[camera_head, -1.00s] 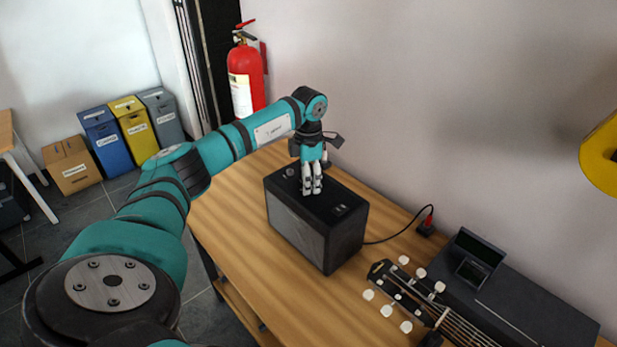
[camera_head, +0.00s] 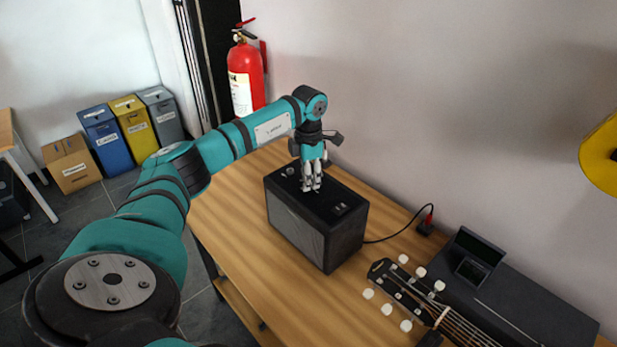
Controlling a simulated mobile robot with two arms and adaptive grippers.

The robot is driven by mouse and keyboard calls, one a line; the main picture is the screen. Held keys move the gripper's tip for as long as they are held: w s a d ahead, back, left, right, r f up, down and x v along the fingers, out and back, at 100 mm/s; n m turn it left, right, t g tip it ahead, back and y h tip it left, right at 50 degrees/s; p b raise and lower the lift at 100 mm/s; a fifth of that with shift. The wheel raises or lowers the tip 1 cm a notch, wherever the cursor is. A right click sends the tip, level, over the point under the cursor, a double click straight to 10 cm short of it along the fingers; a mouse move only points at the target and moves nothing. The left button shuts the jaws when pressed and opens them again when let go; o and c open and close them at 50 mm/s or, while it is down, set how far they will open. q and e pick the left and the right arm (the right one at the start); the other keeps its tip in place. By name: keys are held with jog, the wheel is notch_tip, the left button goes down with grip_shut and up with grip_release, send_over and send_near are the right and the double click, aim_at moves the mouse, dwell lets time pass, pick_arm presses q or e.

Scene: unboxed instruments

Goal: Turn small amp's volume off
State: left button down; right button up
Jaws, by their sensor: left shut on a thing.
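The small amp (camera_head: 298,234) is a black box standing on the wooden table, with its controls on the top face. My left gripper (camera_head: 312,187) points down onto the middle of the amp's top. Its fingers are close together, shut on a small part there, which the fingers hide; it may be the volume knob. My right gripper is not in view.
The wooden table (camera_head: 245,263) has bare room left of and in front of the amp. A guitar headstock (camera_head: 400,290) and a dark case (camera_head: 540,305) lie at the right. A fire extinguisher (camera_head: 246,75) hangs behind.

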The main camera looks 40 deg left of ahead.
pick_arm(q)
jog(key=n+p, duration=0.1)
jog(key=n, duration=0.5)
jog(key=shift+r+n, duration=0.1)
jog(key=shift+n, duration=0.2)
jog(key=n+p, duration=0.1)
jog(key=n, duration=0.5)
jog(key=shift+n, duration=0.3)
jog(key=c, duration=1.2)
grip_release()
jog(key=shift+o, duration=0.4)
notch_tip(320, 180, up, 12)
